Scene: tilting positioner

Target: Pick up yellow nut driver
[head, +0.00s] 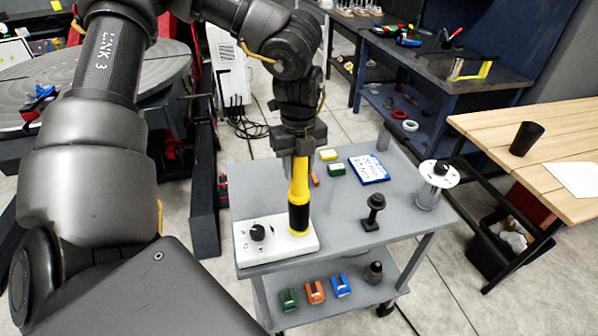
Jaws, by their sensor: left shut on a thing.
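The yellow nut driver (299,187) has a yellow body with a black lower part. It is upright, over the right part of a white box with a black knob (258,233) on the grey cart. My left gripper (299,156) points down and is shut on the upper end of the nut driver. I cannot tell whether the driver's lower end touches the white box. The fingertips are partly hidden against the tool. My right gripper does not show.
The cart top (330,215) also carries a blue-and-white box (369,169), small green and yellow blocks, a black knobbed post (374,212) and a white-topped cylinder (434,185). The lower shelf holds several coloured blocks. A wooden table (560,140) stands at right.

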